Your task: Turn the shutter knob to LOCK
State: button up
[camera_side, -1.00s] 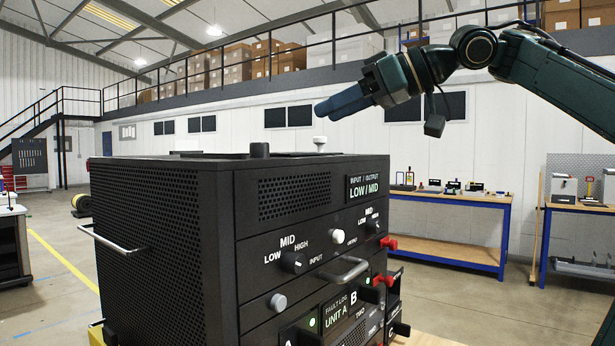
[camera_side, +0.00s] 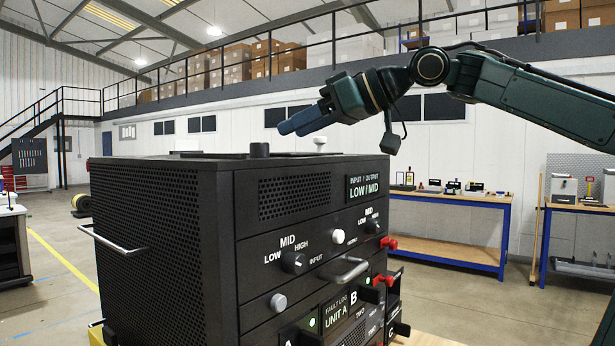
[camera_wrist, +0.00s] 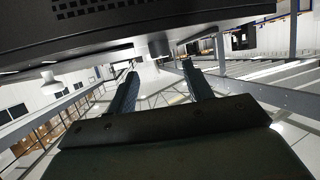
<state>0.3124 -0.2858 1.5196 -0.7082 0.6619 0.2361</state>
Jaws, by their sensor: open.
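The black rack unit (camera_side: 165,250) stands in the middle of the side view. On its top are a dark upright cylinder (camera_side: 260,150) and a white knob (camera_side: 320,141). I cannot tell which part is the shutter knob, and no LOCK marking is readable. My gripper (camera_side: 291,129) is open and empty, above the rack top between these two parts and apart from them. In the wrist view my fingers (camera_wrist: 160,70) are spread, with the dark cylinder (camera_wrist: 158,47) beyond and between their tips. The white knob (camera_wrist: 48,80) is off to the left there.
The rack front has a MID selector knob (camera_side: 293,262), a silver handle (camera_side: 344,270) and red levers (camera_side: 388,243). A side handle (camera_side: 110,239) sticks out at left. A blue workbench (camera_side: 450,230) stands behind at right. The air above the rack is clear.

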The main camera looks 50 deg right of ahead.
aim_at(259, 150)
jog(key=shift+x, duration=3.55)
jog(key=c, duration=1)
